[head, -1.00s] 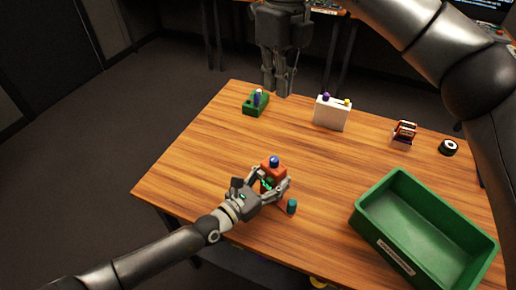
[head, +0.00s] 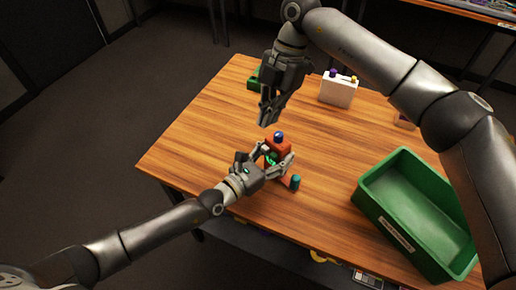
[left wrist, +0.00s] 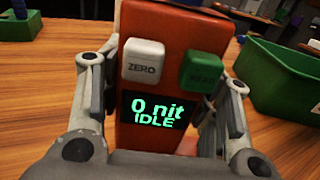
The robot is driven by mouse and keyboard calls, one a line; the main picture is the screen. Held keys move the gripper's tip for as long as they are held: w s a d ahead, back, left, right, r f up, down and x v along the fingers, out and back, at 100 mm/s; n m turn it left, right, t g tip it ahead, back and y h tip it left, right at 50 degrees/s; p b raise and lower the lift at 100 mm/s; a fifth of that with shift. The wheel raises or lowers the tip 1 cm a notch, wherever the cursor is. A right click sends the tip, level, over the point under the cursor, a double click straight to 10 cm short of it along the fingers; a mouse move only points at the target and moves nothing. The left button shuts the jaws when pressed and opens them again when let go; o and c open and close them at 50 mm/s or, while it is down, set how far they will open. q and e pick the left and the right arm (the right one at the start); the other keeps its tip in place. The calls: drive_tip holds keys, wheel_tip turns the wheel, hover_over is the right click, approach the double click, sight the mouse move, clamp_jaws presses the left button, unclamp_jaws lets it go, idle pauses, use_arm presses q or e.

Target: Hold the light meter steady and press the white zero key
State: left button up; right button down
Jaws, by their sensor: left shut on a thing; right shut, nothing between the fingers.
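In the left wrist view, the light meter (left wrist: 165,22) faces me with the white zero key (left wrist: 143,61) at left, a green key (left wrist: 202,72) at right, and a display (left wrist: 156,112) reading "0 nit IDLE". My left gripper (head: 272,158) is shut on the meter, a finger on each side. My right gripper (head: 267,116) is shut and empty, behind and slightly left of the meter in the head view, apart from it. The zero key is not distinguishable in the head view.
A teal-topped cylinder (head: 295,183) stands close in front of the meter. A green bin (head: 385,170) is at right. A white box (head: 338,91) with purple and yellow knobs and a green block (head: 253,84) stand at the back. The table (head: 195,140) is clear at left.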

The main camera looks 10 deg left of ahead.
sight(265, 150)
drive_tip(key=shift+f+m, duration=0.4)
drive_tip(key=shift+m, duration=0.2)
drive_tip(key=x, duration=1)
drive_tip(key=shift+s, duration=0.1)
